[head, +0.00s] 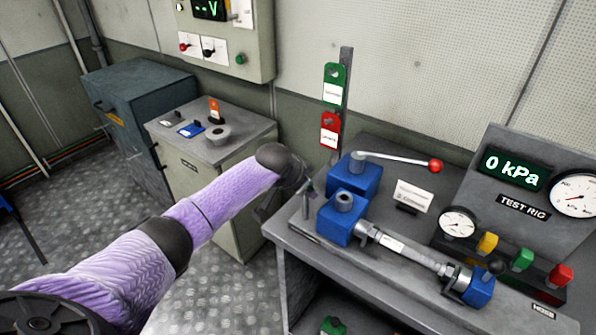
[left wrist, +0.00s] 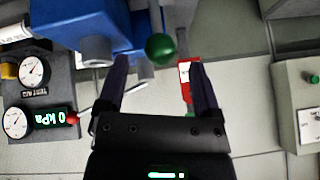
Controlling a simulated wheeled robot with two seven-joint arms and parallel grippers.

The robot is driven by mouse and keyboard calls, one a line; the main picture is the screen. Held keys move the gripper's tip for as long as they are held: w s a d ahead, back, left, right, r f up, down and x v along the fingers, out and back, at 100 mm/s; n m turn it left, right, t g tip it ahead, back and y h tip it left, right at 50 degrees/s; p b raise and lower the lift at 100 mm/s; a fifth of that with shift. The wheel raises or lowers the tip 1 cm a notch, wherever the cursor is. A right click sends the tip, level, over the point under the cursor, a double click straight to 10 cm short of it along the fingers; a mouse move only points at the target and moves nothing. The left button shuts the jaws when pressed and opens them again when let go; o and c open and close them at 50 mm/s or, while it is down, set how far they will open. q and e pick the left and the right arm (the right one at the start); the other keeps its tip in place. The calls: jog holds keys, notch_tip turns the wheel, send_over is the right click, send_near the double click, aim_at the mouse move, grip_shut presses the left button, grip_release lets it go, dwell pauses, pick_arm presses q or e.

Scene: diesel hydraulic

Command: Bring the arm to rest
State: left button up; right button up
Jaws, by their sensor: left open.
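My left arm, in a purple sleeve, reaches from the lower left of the head view to the left end of the grey bench (head: 415,272). My left gripper (head: 303,190) is there, small and partly hidden by its dark wrist. In the left wrist view the left gripper (left wrist: 160,72) has its two dark fingers spread apart. A green ball knob (left wrist: 160,47) shows between and beyond the fingertips, beside a blue block (left wrist: 90,22). Nothing is visibly clamped; whether a finger touches the knob I cannot tell. My right gripper is in neither view.
Blue hydraulic blocks (head: 343,217) and a lever with a red knob (head: 435,166) stand close to my gripper. A post carries green and red tags (head: 331,133). The test rig panel (head: 535,190) reads 0 kPa. A grey cabinet (head: 215,148) stands left; patterned floor lies in front.

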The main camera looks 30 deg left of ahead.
pick_arm(q)
jog(key=v, duration=0.4)
jog(key=shift+p, duration=0.4)
jog(key=shift+f, duration=0.1)
jog(key=s+d+f+n+g+b, duration=0.1)
jog(key=s+f+b, duration=0.2)
jog(key=s+f, duration=0.8)
jog(key=s+d+f+g+b, duration=0.1)
jog(key=s+f+g+b, duration=0.2)
jog(key=f, duration=1.7)
jog(key=s+d+f+g+b, duration=0.1)
jog(key=s+f, duration=0.4)
jog(key=s, duration=0.5)
jog(key=s+d+f+g+b, duration=0.1)
jog(key=s+d+f, duration=0.3)
jog(key=s, duration=0.6)
jog(key=s+d+f+b, duration=0.3)
jog(key=s+f, duration=0.4)
jog(key=s, duration=0.3)
jog(key=shift+s+f+g+b, duration=0.3)
jog(key=shift+g, duration=0.1)
